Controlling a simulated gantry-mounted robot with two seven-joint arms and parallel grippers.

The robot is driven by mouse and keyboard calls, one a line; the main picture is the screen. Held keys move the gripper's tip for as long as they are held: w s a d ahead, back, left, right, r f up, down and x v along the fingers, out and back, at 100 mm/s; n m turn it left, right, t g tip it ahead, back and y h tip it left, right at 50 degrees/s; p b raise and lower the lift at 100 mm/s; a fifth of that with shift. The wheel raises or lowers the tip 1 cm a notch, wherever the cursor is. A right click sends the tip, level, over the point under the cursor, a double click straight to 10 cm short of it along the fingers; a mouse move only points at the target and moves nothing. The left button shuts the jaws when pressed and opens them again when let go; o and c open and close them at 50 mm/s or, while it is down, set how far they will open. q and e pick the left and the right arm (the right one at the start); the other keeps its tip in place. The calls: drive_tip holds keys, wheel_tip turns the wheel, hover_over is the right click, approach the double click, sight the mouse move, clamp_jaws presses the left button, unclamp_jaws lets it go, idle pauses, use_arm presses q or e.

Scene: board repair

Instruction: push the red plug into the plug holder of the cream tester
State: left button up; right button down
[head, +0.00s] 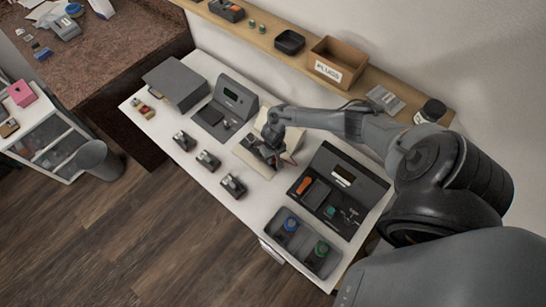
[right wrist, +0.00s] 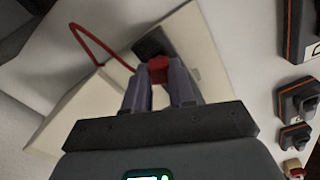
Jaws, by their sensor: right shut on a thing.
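The cream tester (head: 246,154) sits on the white bench near its middle, partly hidden by my right gripper (head: 268,158). In the right wrist view its pale body (right wrist: 195,40) lies just past my fingers. My right gripper (right wrist: 158,88) is shut on the red plug (right wrist: 158,70). A red cable (right wrist: 88,42) loops up at the left of the tester. A dark block (right wrist: 150,44), which looks like the plug holder, is directly beyond the plug. I cannot tell whether the plug touches it or sits in it. My left gripper is not in view.
A grey tester (head: 212,122) stands left of the cream one, a dark tester (head: 330,160) right. Several small dark devices (head: 207,160) line the front edge. A grey tray (head: 327,271) holds blue and green parts. A shelf (head: 282,53) with a PLUGS box (head: 337,66) runs behind.

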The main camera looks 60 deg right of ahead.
drive_tip(key=shift+f, duration=0.25)
idle(0.6)
drive_tip(key=shift+f, duration=0.2)
idle(0.4)
drive_tip(key=c, duration=0.9)
unclamp_jaws()
drive_tip(key=o, duration=0.3)
drive_tip(key=shift+r, duration=0.2)
